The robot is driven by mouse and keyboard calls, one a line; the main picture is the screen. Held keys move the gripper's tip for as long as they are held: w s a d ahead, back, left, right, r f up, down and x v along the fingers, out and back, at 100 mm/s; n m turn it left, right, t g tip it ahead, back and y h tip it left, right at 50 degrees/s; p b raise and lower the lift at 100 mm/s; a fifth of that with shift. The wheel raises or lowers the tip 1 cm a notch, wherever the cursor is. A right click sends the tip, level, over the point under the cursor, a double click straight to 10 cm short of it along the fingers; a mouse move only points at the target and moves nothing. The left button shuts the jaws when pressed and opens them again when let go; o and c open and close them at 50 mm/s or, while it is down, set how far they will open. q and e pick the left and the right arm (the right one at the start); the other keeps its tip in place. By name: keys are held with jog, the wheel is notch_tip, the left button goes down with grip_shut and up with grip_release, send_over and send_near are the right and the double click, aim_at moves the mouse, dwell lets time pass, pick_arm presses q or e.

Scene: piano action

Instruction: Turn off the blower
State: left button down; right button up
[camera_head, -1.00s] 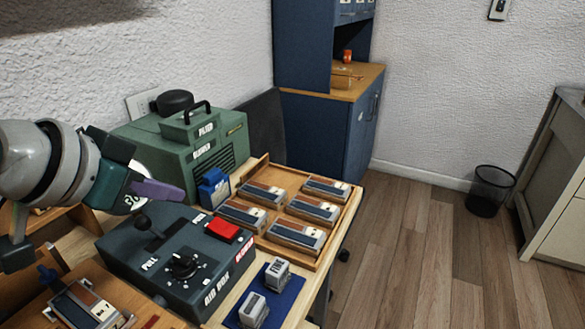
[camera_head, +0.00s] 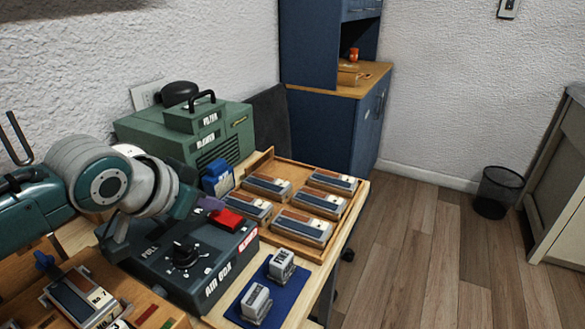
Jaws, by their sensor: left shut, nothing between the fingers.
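The dark grey air box (camera_head: 225,287) stands on the workbench with a knob (camera_head: 184,253) on its top. A red rocker switch (camera_head: 227,219) sits at its far right corner, above a red label on the side. The green blower (camera_head: 237,138) with a filter on top stands behind it. My left arm hides the back left of the air box. My right gripper is not in view.
A wooden tray (camera_head: 343,221) with several labelled blocks lies to the right. A blue mat (camera_head: 281,296) with two small grey blocks lies in front of it. A blue item (camera_head: 217,180) stands behind the switch. Another block (camera_head: 78,297) lies at the front left.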

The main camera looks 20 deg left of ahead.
pick_arm(q)
jog(key=shift+f, duration=0.45)
jog(key=shift+a, duration=0.1)
jog(key=shift+a+f, duration=0.1)
jog(key=shift+f, duration=0.2)
jog(key=shift+r, duration=0.1)
jog(key=shift+d+r+p, duration=0.1)
jog(key=shift+d+p, duration=0.35)
jog(key=shift+d, duration=0.4)
jog(key=shift+r, duration=0.1)
